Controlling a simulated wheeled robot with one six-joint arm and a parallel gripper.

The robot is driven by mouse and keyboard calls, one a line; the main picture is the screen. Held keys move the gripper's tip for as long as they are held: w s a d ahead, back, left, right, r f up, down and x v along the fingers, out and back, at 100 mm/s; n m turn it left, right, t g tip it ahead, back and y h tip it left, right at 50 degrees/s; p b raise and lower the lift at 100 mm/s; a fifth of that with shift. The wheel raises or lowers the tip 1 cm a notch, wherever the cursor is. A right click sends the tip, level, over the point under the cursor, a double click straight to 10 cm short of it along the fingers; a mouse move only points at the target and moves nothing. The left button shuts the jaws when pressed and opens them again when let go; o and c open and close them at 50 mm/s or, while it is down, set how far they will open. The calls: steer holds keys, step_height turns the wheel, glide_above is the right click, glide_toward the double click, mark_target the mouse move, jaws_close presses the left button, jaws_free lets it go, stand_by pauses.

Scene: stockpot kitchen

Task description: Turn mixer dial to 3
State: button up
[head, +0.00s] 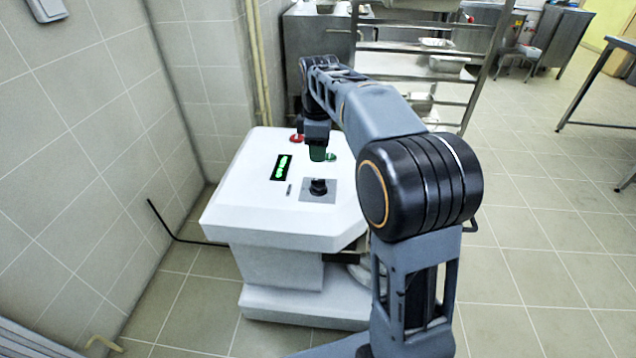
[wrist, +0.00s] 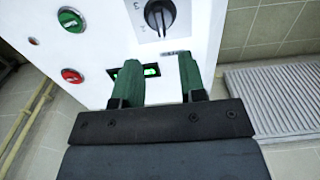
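The mixer's black dial (head: 318,187) sits on a grey plate on the white sloping top of the mixer (head: 240,205). My gripper (head: 317,154) is above the panel, behind the dial in the head view. In the wrist view its two green fingers (wrist: 160,64) stand apart with nothing between them. They are over the green display (wrist: 150,71) and apart from the dial.
A green button (wrist: 71,19) and a red button (wrist: 73,75) are beside the dial and display. A tiled wall (head: 70,150) stands left of the mixer, and steel shelving (head: 432,60) behind.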

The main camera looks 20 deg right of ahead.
mark_target(318, 179)
step_height(318, 179, down, 9)
steer(key=b, duration=0.3)
steer(key=shift+f, duration=0.1)
jaws_close()
stand_by(0.4)
